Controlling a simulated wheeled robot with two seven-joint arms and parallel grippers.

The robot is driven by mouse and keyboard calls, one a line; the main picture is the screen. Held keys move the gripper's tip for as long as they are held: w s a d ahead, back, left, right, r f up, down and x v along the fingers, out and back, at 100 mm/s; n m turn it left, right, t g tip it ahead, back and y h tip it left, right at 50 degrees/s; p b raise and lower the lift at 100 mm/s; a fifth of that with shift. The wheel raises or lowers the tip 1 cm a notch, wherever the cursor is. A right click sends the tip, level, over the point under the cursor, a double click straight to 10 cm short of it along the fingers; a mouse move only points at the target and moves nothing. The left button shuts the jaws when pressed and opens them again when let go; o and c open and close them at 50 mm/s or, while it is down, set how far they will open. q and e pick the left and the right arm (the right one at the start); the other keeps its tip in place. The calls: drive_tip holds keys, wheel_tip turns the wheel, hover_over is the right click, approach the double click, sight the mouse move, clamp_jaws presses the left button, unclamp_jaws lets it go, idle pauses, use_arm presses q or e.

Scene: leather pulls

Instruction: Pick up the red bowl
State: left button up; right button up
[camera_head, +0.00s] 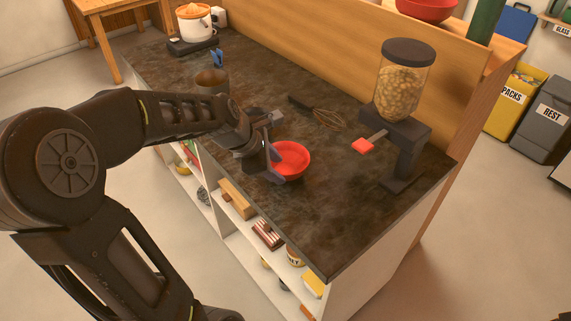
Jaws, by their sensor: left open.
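The red bowl (292,160) sits on the dark countertop (330,215), near the counter's front edge. My left arm comes in from the left, and my left gripper (272,160) is at the bowl's left side. Its fingers are open, and part of the bowl's left rim is hidden behind them. I cannot tell whether a finger touches the bowl. My right gripper is out of view. A second red bowl (427,8) stands on the higher wooden ledge at the top.
A dispenser (402,85) with a red lever stands to the right. A white and orange juicer (195,24) is at the far end. The counter right of the bowl is clear.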

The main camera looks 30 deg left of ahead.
sight(284, 174)
use_arm(q)
drive_tip(key=x, duration=0.5)
drive_tip(key=shift+d+f, duration=0.15)
idle(0.5)
clamp_jaws()
idle(1.3)
